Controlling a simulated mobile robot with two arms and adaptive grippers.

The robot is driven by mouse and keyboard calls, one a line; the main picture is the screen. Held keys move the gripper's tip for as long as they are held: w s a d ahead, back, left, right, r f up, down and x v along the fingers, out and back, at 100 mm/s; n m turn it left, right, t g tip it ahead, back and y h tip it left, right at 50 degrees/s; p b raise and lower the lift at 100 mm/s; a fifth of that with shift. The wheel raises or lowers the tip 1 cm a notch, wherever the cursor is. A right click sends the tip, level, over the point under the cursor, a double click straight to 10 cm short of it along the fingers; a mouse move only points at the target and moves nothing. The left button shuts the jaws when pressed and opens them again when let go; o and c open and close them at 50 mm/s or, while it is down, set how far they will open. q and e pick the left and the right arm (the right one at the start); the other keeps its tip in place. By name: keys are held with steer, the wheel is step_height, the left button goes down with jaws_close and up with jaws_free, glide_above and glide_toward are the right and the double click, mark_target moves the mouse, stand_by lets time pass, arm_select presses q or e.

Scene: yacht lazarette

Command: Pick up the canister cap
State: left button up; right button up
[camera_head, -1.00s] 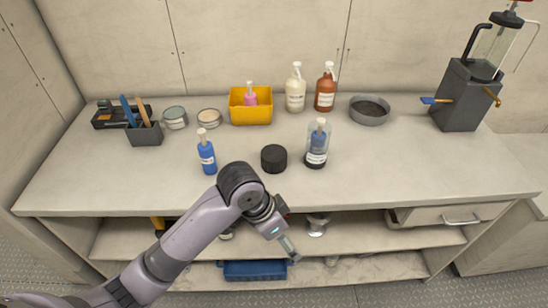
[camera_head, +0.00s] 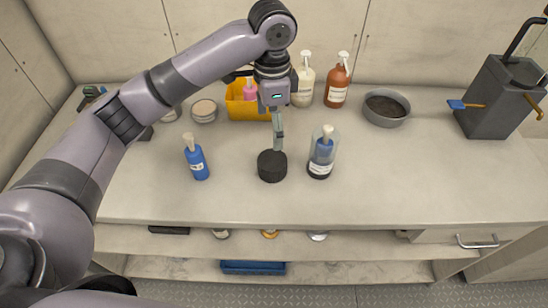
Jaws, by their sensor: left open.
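The canister cap appears to be the round black disc (camera_head: 272,167) lying on the worktop near its middle, between the blue bottle and the clear-covered bottle. My left arm reaches over from the left, and my left gripper (camera_head: 277,143) points straight down right above the cap. Its fingers look open, with the tips at or just over the cap's far top edge; I cannot tell whether they touch it. The cap is mostly uncovered in this view. My right gripper is not in view.
A blue bottle (camera_head: 197,158) stands left of the cap, and a clear-covered blue bottle (camera_head: 321,153) stands close on its right. A yellow bin (camera_head: 238,104), pump bottles (camera_head: 336,82) and a grey dish (camera_head: 386,108) stand behind. The front of the worktop is clear.

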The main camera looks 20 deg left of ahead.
mark_target(272, 160)
arm_select(q)
steer(key=f, duration=0.4)
steer(key=shift+s, duration=0.2)
step_height(272, 160, down, 2)
steer(key=shift+w+p, duration=0.15)
steer(key=shift+p, duration=0.2)
step_height(272, 160, down, 3)
steer(key=shift+w+f, duration=0.1)
steer(key=shift+f, duration=0.1)
steer(key=shift+f+p, duration=0.35)
steer(key=shift+f, duration=0.05)
step_height(272, 160, down, 4)
steer(key=shift+a+r+p, duration=0.1)
steer(key=shift+r+p, duration=0.1)
steer(key=shift+p, duration=0.2)
steer(key=shift+f, duration=0.35)
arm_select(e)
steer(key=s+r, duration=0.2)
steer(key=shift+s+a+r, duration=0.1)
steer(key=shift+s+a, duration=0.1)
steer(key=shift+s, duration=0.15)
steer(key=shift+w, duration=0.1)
